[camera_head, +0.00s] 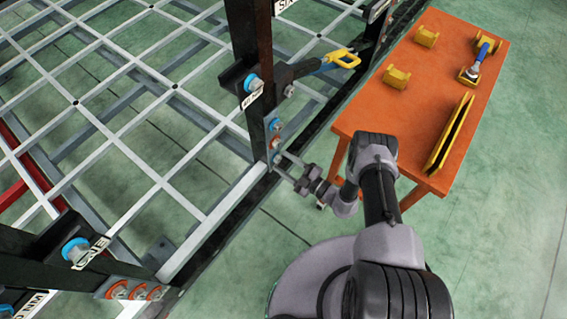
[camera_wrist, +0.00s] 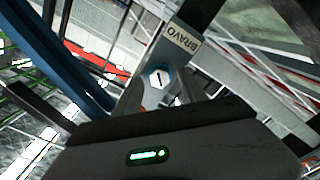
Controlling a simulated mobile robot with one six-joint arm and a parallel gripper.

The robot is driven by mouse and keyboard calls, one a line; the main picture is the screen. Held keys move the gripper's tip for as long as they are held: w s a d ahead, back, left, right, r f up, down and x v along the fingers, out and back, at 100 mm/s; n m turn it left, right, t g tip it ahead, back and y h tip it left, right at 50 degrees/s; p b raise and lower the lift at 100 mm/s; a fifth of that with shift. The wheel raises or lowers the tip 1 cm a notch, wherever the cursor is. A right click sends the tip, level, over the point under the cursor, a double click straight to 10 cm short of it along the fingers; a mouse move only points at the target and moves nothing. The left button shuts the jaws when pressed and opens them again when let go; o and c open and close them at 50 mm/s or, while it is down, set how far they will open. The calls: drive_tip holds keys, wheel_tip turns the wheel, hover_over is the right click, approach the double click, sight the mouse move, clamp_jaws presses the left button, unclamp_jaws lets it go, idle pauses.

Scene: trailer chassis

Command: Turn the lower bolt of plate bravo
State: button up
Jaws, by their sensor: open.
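In the wrist view, a grey plate carries the label BRAVO (camera_wrist: 182,40). Below the label is a hex bolt (camera_wrist: 155,80) with a blue ring and a dark mark on its head. I cannot tell whether it is the lower bolt. In the head view, several bolts (camera_head: 274,125) sit one above another on a dark post (camera_head: 250,45); the plate's label is not readable there. My gripper (camera_head: 280,167) is open at the lower part of this post, near the lowest bolt (camera_head: 277,158). Its fingers seem empty; contact cannot be told.
An orange table (camera_head: 430,105) with yellow blocks, a long yellow-black piece (camera_head: 449,132) and a blue-handled tool (camera_head: 479,59) stands to the right. The white chassis grid (camera_head: 140,125) fills the left. Green floor lies open at right.

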drive_tip(key=shift+w+a, duration=0.15)
drive_tip(key=shift+a, duration=0.1)
drive_tip(key=shift+c, duration=0.2)
clamp_jaws()
